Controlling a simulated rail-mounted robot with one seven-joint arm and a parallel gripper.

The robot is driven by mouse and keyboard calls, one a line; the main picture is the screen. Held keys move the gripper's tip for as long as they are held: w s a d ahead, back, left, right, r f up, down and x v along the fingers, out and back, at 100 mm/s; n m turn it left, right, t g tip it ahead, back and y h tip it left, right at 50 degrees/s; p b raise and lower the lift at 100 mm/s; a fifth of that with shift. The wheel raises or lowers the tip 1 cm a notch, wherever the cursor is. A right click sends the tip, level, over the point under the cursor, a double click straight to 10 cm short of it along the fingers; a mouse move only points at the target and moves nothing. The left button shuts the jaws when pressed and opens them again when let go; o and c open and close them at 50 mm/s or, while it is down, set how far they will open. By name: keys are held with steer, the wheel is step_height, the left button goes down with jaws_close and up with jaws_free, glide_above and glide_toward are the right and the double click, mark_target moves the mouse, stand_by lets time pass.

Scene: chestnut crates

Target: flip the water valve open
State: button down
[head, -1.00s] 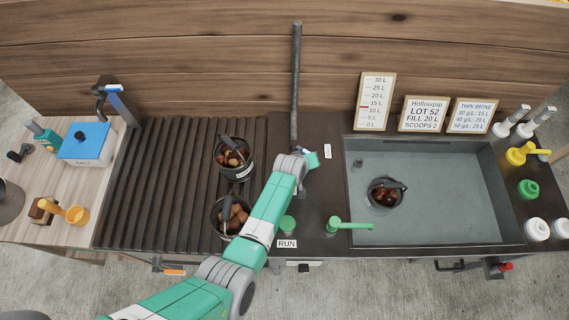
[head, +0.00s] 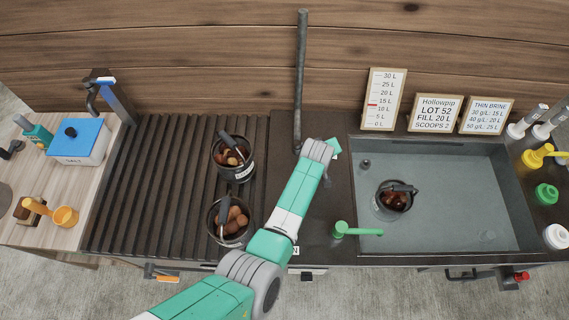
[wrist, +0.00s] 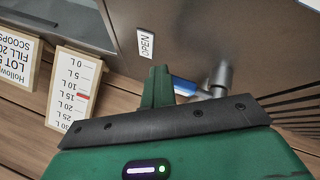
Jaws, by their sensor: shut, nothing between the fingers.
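The water valve shows in the wrist view as a grey metal body (wrist: 221,76) with a blue lever (wrist: 184,86). A white OPEN label (wrist: 146,43) is on the dark counter beside it. My gripper (wrist: 158,88) is shut and empty, its fingers right beside the lever's end; I cannot tell whether they touch it. In the head view my gripper (head: 333,149) is low at the back of the counter, just right of the dark upright pipe (head: 301,80).
The sink (head: 460,170) on the right holds a bucket of chestnuts (head: 395,200). A green-handled fitting (head: 358,230) reaches over its front left edge. Two chestnut buckets (head: 233,158) (head: 228,222) stand on the ribbed board (head: 155,180) at left. Signs (head: 385,98) stand behind the sink.

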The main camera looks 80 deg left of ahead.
stand_by(0.7)
steer(key=w+d+r+p, duration=0.2)
steer(key=d+r+p, duration=0.3)
steer(key=r+p, duration=0.2)
steer(key=shift+w+d+r, duration=0.2)
steer(key=shift+w+r, duration=0.15)
steer(key=shift+r, duration=0.1)
